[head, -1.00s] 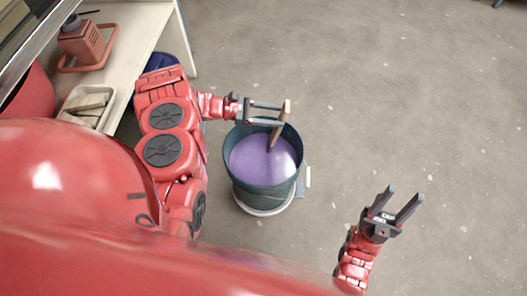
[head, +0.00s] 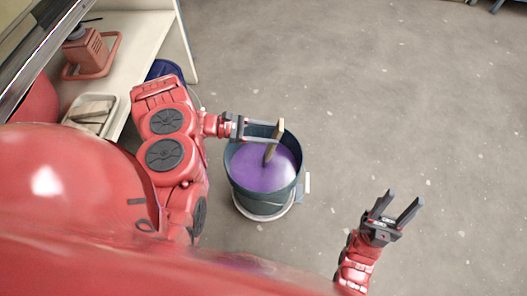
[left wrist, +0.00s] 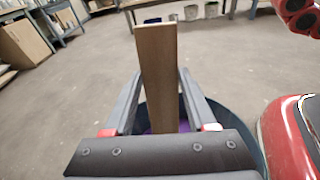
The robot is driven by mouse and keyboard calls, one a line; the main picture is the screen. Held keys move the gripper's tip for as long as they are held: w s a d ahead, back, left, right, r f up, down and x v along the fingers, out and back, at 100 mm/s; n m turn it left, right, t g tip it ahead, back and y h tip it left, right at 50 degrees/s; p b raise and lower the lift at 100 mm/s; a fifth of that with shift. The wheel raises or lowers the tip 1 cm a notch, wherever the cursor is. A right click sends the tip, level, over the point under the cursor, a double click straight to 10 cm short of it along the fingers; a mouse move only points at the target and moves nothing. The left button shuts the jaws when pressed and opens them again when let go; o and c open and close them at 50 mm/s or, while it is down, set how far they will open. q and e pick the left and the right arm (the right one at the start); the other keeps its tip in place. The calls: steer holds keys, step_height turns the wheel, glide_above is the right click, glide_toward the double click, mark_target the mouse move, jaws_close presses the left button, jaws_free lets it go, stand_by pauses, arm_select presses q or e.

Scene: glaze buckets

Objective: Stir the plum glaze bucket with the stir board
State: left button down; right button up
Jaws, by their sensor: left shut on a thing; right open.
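The plum glaze bucket (head: 236,188) is dark green-grey and stands on the floor in the middle of the head view, with purple glaze (head: 258,175) inside. The stir board (head: 271,150) is a flat wooden strip, slightly tilted, its lower end down in the glaze and hidden there. My left gripper (head: 278,134) is over the bucket's far rim, shut on the upper part of the board. In the left wrist view the board (left wrist: 157,70) rises between the fingers, with part of the bucket (left wrist: 262,145) behind. My right gripper (head: 399,208) is open and empty, right of the bucket.
A pale table (head: 138,45) at left holds a reddish device (head: 88,50) and a tray (head: 92,128). A blue container (head: 164,69) is beside it. Floor to the right is clear.

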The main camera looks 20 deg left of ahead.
arm_select(q)
steer(key=s+d+r+p, duration=0.1)
steer(key=d+r+p, duration=0.1)
steer(key=r+p, duration=0.8)
steer(key=s+d+r+p, duration=0.1)
steer(key=d+r+p, duration=0.2)
steer(key=r+p, duration=0.8)
steer(key=p, duration=0.3)
steer(key=shift+s+r, duration=0.15)
steer(key=shift+s, duration=0.1)
stand_by(0.8)
step_height(320, 180, up, 5)
steer(key=p, duration=0.4)
steer(key=shift+a+p, duration=0.1)
steer(key=shift+p, duration=0.2)
step_height(320, 180, down, 10)
steer(key=b, duration=1)
steer(key=shift+a, duration=0.45)
steer(key=shift+w, duration=0.1)
